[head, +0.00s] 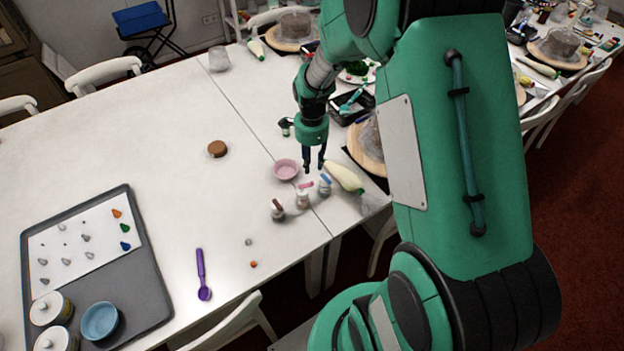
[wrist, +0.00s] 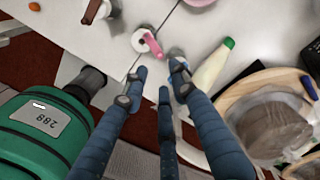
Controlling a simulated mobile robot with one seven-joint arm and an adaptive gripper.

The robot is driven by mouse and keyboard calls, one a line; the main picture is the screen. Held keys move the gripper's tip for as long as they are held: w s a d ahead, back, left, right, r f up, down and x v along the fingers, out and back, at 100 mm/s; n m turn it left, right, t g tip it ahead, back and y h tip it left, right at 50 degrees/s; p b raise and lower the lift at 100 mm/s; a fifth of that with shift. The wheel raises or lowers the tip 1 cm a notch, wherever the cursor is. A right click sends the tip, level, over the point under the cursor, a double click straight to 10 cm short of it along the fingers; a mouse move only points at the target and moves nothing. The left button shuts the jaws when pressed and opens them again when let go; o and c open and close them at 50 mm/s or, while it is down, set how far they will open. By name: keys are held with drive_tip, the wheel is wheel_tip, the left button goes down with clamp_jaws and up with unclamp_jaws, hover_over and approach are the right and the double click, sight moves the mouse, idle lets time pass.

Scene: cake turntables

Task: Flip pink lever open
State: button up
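The pink lever (head: 305,185) sits on top of a small pale jar (head: 303,199), between a jar with a reddish-brown top (head: 277,210) and one with a blue top (head: 325,186). In the wrist view the pink lever (wrist: 153,44) lies across the white jar's top (wrist: 138,40), just beyond my fingertips. My gripper (head: 314,168) points down above and behind the jars in the head view. In the wrist view my gripper (wrist: 160,75) has its fingers spread with a gap between them, holding nothing. I see no contact with the lever.
A pink bowl (head: 287,169) stands just left of my gripper. A pale piping bag with a green tip (wrist: 213,65) lies to the right, near a wooden turntable (wrist: 235,96). The table edge is close to the jars. The table's middle left is mostly clear.

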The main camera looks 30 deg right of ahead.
sight(312, 182)
wheel_tip(312, 182, down, 8)
drive_tip(key=shift+f+b, duration=0.25)
drive_tip(key=shift+b, duration=0.5)
clamp_jaws()
